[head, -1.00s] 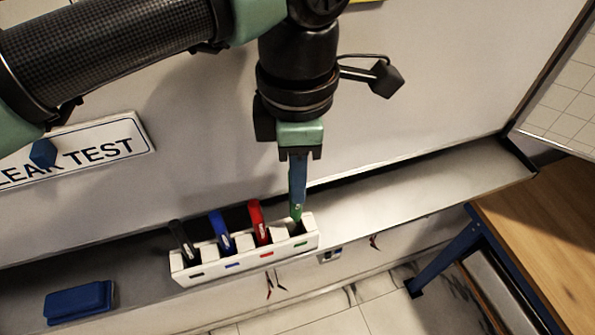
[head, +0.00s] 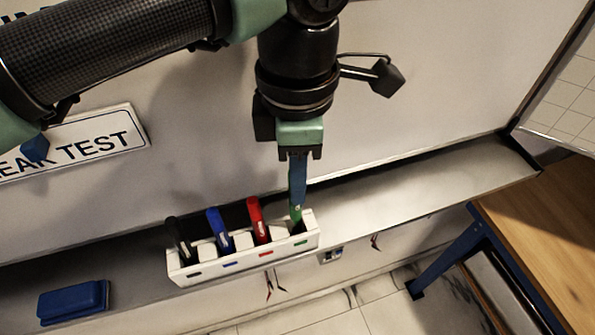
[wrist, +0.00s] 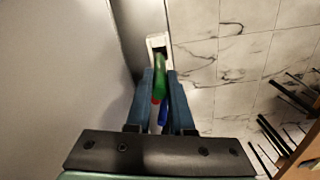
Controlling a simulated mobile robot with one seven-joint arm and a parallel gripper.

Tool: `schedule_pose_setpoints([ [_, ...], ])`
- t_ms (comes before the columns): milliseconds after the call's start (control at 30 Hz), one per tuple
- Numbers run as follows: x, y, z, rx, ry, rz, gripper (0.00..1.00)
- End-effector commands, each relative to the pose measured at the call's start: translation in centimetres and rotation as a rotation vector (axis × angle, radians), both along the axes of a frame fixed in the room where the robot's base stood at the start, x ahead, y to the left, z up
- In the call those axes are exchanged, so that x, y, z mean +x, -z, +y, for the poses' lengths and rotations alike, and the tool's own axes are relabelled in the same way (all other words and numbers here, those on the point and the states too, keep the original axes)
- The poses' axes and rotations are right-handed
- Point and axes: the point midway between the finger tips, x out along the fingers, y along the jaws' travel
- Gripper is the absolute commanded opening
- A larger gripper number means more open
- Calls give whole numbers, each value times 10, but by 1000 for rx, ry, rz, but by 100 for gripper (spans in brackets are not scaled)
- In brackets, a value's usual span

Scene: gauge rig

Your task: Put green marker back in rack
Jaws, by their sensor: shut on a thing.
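My gripper (head: 298,182) points down over the right end of the white marker rack (head: 215,268) and is shut on the green marker (head: 296,214). The marker's lower end is at the rightmost slot, the one with a green label; how deep it sits I cannot tell. The other slots hold a black marker (head: 180,241), a blue marker (head: 217,230) and a red marker (head: 257,220). In the wrist view the green marker (wrist: 160,66) shows between the fingers (wrist: 160,85), with part of the white rack (wrist: 153,41) beyond.
The rack stands on a grey ledge (head: 420,189) below a whiteboard (head: 430,90). A blue eraser (head: 73,302) lies on the ledge at the left. A wooden table (head: 545,235) stands at the right. The ledge right of the rack is clear.

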Motion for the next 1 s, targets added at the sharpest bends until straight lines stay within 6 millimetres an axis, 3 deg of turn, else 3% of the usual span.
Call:
schedule_pose_setpoints([
  [1000,0,32,0,0,0,0,0],
])
